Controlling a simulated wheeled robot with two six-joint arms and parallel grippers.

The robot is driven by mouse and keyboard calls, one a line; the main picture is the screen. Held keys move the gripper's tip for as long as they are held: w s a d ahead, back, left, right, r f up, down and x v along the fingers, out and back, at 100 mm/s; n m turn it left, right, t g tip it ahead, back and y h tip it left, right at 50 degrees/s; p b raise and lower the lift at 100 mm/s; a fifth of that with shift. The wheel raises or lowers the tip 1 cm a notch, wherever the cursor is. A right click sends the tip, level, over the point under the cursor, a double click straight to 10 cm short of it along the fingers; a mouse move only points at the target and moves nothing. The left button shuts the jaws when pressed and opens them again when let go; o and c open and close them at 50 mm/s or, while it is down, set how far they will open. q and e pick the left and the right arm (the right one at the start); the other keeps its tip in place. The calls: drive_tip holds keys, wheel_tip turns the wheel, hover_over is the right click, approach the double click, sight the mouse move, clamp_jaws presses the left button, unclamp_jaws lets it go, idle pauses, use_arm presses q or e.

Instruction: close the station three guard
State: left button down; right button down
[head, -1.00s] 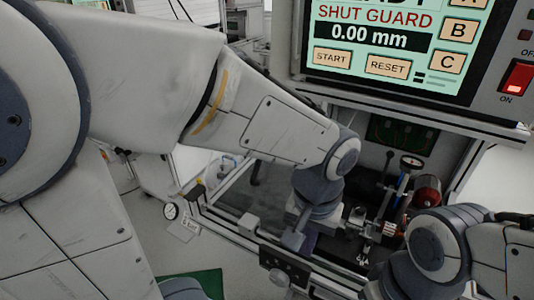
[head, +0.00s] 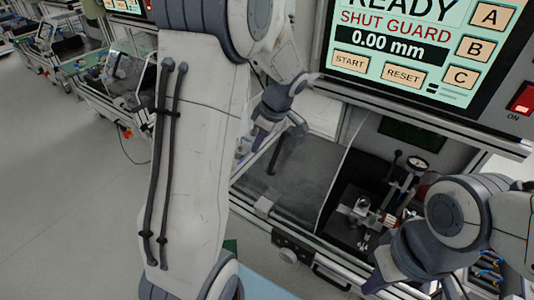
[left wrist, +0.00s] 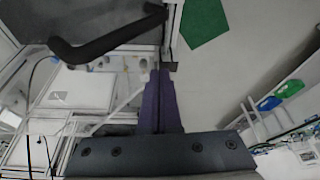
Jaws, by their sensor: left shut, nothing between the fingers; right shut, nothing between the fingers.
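The station's grey see-through guard panel (head: 300,190) covers the left part of the bay in the head view. The right part, with the test fixture (head: 362,212), shows uncovered. A black bar handle (head: 274,158) is on the guard; it also shows in the left wrist view (left wrist: 105,43). My left gripper (head: 258,142) is shut and empty, just left of the handle in the head view. In the left wrist view its purple fingers (left wrist: 160,75) are together, with the bar ahead and to the left; I see no grip on it.
The screen (head: 420,45) above the bay reads "SHUT GUARD" and "0.00 mm". A dial gauge (head: 416,163) stands by the fixture. My right arm is in front of the bay's right side. Other stations (head: 115,80) stand at the far left; the floor (head: 70,200) between is clear.

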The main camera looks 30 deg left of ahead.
use_arm(q)
drive_tip(key=x, duration=0.3)
drive_tip(key=shift+s+a+f+p, duration=0.1)
drive_tip(key=shift+f+p, duration=0.2)
drive_tip(key=shift+p, duration=0.1)
drive_tip(key=d+p, duration=0.1)
drive_tip(key=d, duration=0.1)
drive_tip(key=shift+d, duration=0.4)
drive_tip(key=shift+d+p, duration=0.35)
drive_tip(key=shift+p, duration=0.05)
drive_tip(key=shift+d+f, duration=0.25)
drive_tip(key=shift+d, duration=0.05)
